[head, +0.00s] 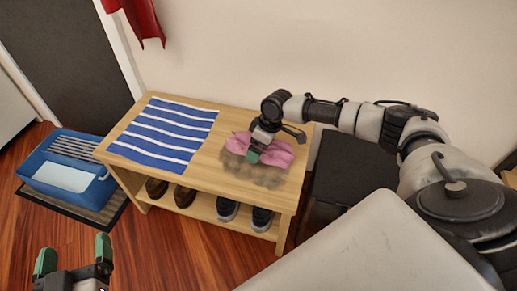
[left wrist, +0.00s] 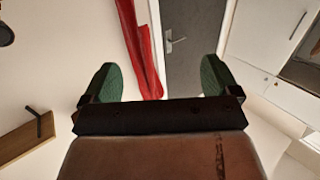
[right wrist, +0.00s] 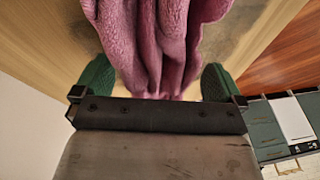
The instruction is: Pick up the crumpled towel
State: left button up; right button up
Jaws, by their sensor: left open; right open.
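The crumpled pink towel (head: 277,152) lies bunched on the right part of the wooden bench top. It fills the upper middle of the right wrist view (right wrist: 160,35). My right gripper (head: 254,156) is over the towel, pointing down. In the right wrist view my right gripper (right wrist: 156,84) is open, with towel folds between its two green fingers; I cannot tell whether they touch the cloth. My left gripper (head: 75,256) is open and empty at the lower left of the head view, away from the bench. It also shows empty in the left wrist view (left wrist: 159,80).
A blue and white striped cloth (head: 165,134) lies flat on the left of the bench (head: 210,175). A brown smudge (head: 250,175) marks the top by the towel. Shoes (head: 230,208) stand on the lower shelf. A blue box (head: 88,187) is left; a black item (head: 345,165) stands right.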

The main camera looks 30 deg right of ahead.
pick_arm(q)
jog(key=shift+s+a+f+g+p, duration=0.15)
jog(key=shift+f+g, duration=0.25)
jog(key=shift+f, duration=0.05)
jog(key=shift+s+a+f+g+p, duration=0.1)
jog(key=shift+f+g+p, duration=0.05)
jog(key=shift+f+g, duration=0.25)
pick_arm(e)
jog(key=shift+f, duration=0.2)
dwell(0.4)
jog(key=c, duration=0.9)
